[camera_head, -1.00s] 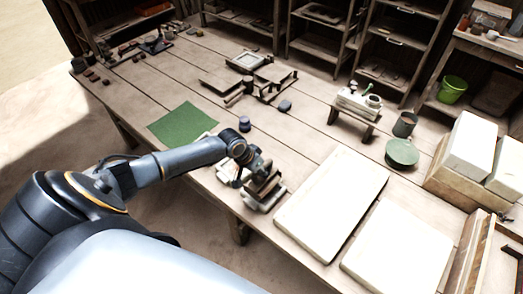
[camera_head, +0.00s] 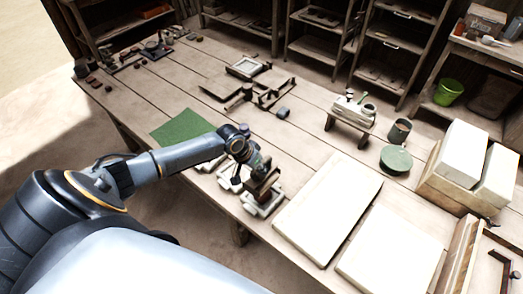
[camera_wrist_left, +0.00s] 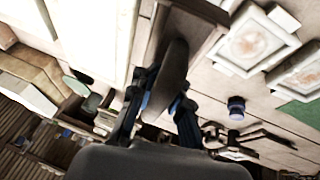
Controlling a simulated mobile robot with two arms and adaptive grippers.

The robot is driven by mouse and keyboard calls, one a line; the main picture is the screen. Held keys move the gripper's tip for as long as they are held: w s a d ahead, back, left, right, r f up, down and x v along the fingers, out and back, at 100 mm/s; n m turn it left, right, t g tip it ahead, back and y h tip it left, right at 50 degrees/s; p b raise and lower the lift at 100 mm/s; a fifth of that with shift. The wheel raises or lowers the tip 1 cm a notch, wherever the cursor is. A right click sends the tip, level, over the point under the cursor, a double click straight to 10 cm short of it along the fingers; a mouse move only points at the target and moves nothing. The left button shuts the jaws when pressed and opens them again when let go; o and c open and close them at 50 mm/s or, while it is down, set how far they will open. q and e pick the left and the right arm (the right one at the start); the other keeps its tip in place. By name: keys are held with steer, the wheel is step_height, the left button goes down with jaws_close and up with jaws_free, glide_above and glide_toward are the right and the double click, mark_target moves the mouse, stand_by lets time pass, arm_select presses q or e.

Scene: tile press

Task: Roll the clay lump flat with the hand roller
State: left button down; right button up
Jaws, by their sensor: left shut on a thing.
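My left gripper (camera_head: 258,172) is shut on a dark brown, wooden-looking piece (camera_head: 266,186). In the left wrist view the piece (camera_wrist_left: 173,78) stands between the two dark fingers (camera_wrist_left: 160,108). I cannot tell for sure whether it is the hand roller. Below it at the table's front edge is a pale square frame (camera_head: 262,205), partly covered by the piece. In the left wrist view, two pale square frames hold round pinkish, clay-like patches (camera_wrist_left: 254,45) (camera_wrist_left: 301,70). No separate clay lump can be made out. My right gripper is not in view.
Two large pale slabs (camera_head: 328,205) (camera_head: 392,252) lie right of the gripper. A green mat (camera_head: 181,127) lies to the left. A small stand (camera_head: 349,121), a dark mug (camera_head: 399,131) and a green disc (camera_head: 396,159) stand behind. The middle of the table is mostly clear.

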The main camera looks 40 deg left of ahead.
mark_target(262, 176)
arm_select(q)
steer(key=shift+r, duration=0.1)
steer(key=shift+w+d+f+b, duration=0.15)
steer(key=shift+f+b, duration=0.45)
steer(key=shift+f, duration=0.5)
steer(key=shift+d+f+b, duration=0.1)
steer(key=shift+f+b, duration=0.5)
steer(key=shift+f, duration=0.5)
steer(key=shift+f, duration=0.2)
steer(key=shift+f+b, duration=0.85)
steer(key=shift+f, duration=0.15)
steer(key=shift+d, duration=0.1)
